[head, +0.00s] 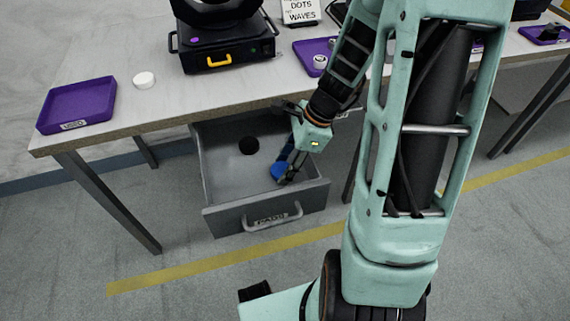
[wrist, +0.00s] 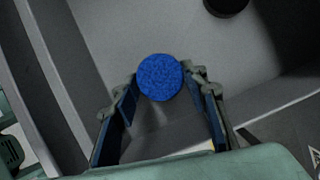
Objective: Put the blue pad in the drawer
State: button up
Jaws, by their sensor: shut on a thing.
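The blue pad (wrist: 160,77) is a round disc held between the fingertips of my gripper (wrist: 165,92) in the wrist view. In the head view the blue pad (head: 278,169) shows at the tips of my gripper (head: 284,174), within the outline of the open grey drawer (head: 214,185). The gripper is shut on the pad. The drawer is pulled out under the table and has a front handle with a label. I cannot tell whether the pad touches the drawer floor.
A black round pad (head: 249,146) lies in the drawer, also in the wrist view (wrist: 227,3). On the table (head: 133,109) are a labelled purple tray (head: 77,104), a white disc (head: 144,79), a black lamp unit (head: 222,50) and another purple tray (head: 308,47).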

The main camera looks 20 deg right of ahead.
jog(key=shift+f+b, duration=0.35)
jog(key=shift+f, duration=0.25)
jog(key=o, duration=0.9)
jog(key=shift+c, duration=0.2)
jog(key=shift+r, duration=0.1)
